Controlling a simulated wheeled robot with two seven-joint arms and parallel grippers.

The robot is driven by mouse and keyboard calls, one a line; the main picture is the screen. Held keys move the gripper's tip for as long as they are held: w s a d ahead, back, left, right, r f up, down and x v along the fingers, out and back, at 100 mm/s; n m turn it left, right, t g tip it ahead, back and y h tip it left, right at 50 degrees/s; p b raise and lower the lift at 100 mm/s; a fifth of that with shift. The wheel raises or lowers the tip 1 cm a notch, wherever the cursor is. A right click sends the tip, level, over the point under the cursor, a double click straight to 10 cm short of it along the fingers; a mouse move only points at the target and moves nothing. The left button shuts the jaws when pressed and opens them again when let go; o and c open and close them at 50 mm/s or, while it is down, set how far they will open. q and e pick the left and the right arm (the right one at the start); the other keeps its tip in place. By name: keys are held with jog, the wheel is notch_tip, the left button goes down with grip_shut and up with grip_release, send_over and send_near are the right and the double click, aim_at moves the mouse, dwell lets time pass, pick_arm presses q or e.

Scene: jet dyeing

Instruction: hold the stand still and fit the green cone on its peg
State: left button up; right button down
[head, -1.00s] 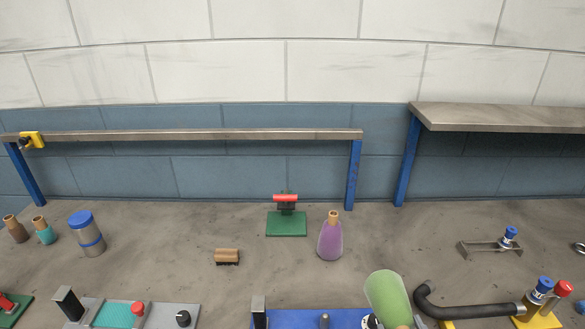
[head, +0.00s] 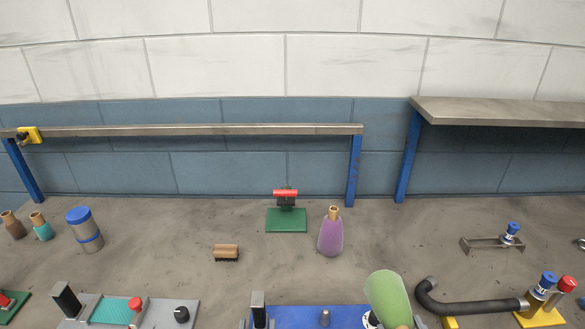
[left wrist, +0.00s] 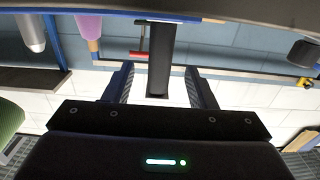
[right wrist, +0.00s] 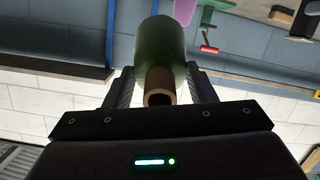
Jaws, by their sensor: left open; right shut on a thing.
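The stand is a blue plate (head: 290,318) at the bottom edge of the head view, with a short grey peg (head: 325,318) and a dark upright post (head: 258,308) at its left. My left gripper (left wrist: 160,72) is open in the left wrist view, its fingers on either side of the post (left wrist: 160,55), with gaps between. The green cone (head: 386,296) is right of the peg in the head view, tilted, wide end up. My right gripper (right wrist: 160,78) is shut on its brown narrow end (right wrist: 160,88) in the right wrist view. The cone is apart from the peg.
A purple cone (head: 330,237) and a green block with a red handle (head: 286,220) stand behind the stand. A brush (head: 226,253) lies to the left. A black bent hose (head: 470,308) lies right of the green cone. A grey fixture (head: 160,316) is at lower left.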

aim_at(258, 319)
pick_arm(q)
jog(key=w+b, duration=0.2)
jog(key=w, duration=0.4)
jog(key=shift+f, duration=0.15)
jog(key=shift+w+b, duration=0.45)
jog(key=shift+w, duration=0.15)
jog(key=c, duration=1.1)
